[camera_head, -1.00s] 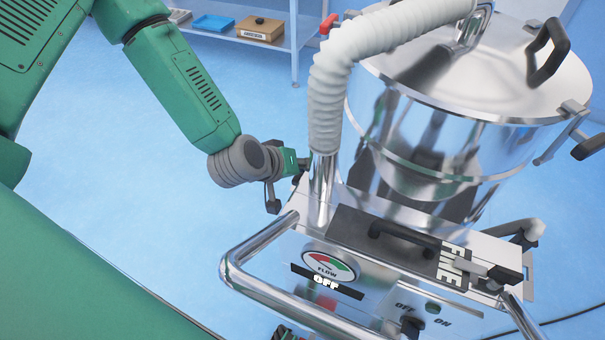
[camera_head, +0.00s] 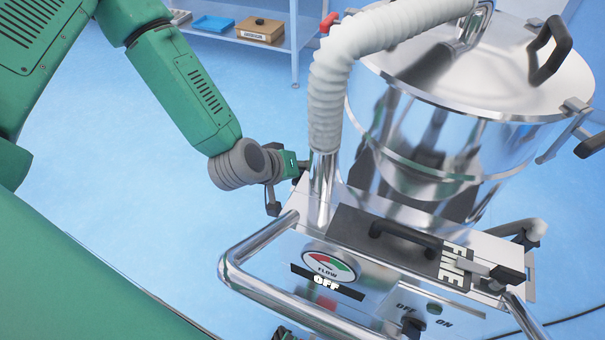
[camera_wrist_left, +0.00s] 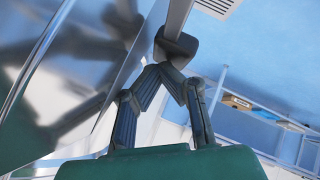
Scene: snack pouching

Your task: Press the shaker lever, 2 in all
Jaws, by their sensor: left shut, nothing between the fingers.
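In the head view my left gripper (camera_head: 302,166) is beside the shiny steel machine, at its left, partly hidden behind the pipe under the hose. In the left wrist view its two fingers (camera_wrist_left: 166,68) meet at the tips with nothing between them. Just beyond the tips is a metal bar with a black block at its end (camera_wrist_left: 176,47), which looks like the shaker lever. I cannot tell whether the tips touch it. In the head view the gripper's end of this lever is hidden. My right gripper is not clearly in view.
A ribbed white hose (camera_head: 328,95) rises in front of the steel drum (camera_head: 440,140). A chrome rail (camera_head: 262,287) surrounds the front panel, whose gauge (camera_head: 328,266) sits above an OFF label. A shelf (camera_head: 235,37) stands behind. The blue floor at left is clear.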

